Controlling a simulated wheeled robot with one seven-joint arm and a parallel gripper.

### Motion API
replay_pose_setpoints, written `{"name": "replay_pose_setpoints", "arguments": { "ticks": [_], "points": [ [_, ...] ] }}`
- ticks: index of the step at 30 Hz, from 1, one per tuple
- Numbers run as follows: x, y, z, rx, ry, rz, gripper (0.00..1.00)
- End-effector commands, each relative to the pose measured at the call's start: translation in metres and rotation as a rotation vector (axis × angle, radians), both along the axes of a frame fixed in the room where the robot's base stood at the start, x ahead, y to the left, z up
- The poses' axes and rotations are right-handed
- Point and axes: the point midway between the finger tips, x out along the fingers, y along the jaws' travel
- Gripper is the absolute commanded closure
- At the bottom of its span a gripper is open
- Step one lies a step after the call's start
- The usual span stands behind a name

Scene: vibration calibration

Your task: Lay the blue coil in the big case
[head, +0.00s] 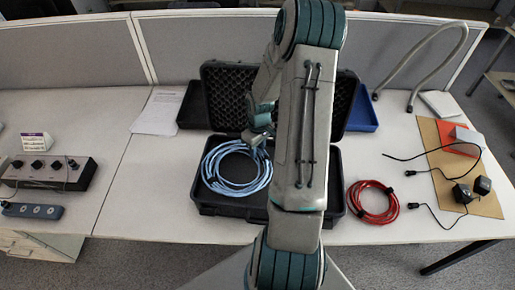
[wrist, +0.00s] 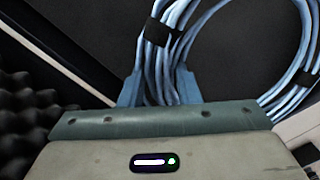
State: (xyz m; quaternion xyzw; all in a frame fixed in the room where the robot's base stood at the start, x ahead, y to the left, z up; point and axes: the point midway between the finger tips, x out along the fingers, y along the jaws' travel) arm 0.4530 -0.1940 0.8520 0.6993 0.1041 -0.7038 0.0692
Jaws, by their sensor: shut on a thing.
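The blue coil (head: 237,184) is a round bundle of light blue cable with black ties. It is over the left part of the big black case (head: 226,207), which lies open with foam in its raised lid (head: 228,98). My gripper (head: 262,140) is at the coil's upper right edge, shut on it. In the wrist view the blue coil (wrist: 180,50) fills the top beyond my gripper (wrist: 155,88), with the dark case interior behind it. I cannot tell whether the coil touches the case floor. My arm hides the middle of the case.
A red coil (head: 372,203) lies right of the case. Adapters with cables (head: 463,193) lie on a brown board at the right. A knobbed box (head: 50,172) and a power strip (head: 32,210) sit at the left.

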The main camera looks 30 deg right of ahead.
Motion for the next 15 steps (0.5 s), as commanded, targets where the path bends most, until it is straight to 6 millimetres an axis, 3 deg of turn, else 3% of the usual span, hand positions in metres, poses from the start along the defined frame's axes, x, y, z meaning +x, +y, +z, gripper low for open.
{"name": "replay_pose_setpoints", "arguments": {
  "ticks": [8,9,10,11,15],
  "points": [
    [-0.0004,0.0001,-0.0044,0.0,0.001,0.001,1.0],
    [-0.0008,0.0002,-0.005,0.0,0.001,0.001,0.62],
    [-0.0008,0.0002,-0.005,0.0,0.001,0.001,0.54],
    [-0.0008,0.0002,-0.005,0.0,0.001,0.001,0.49],
    [-0.0006,0.0001,-0.0047,0.0,0.001,0.001,0.49]
  ]
}}
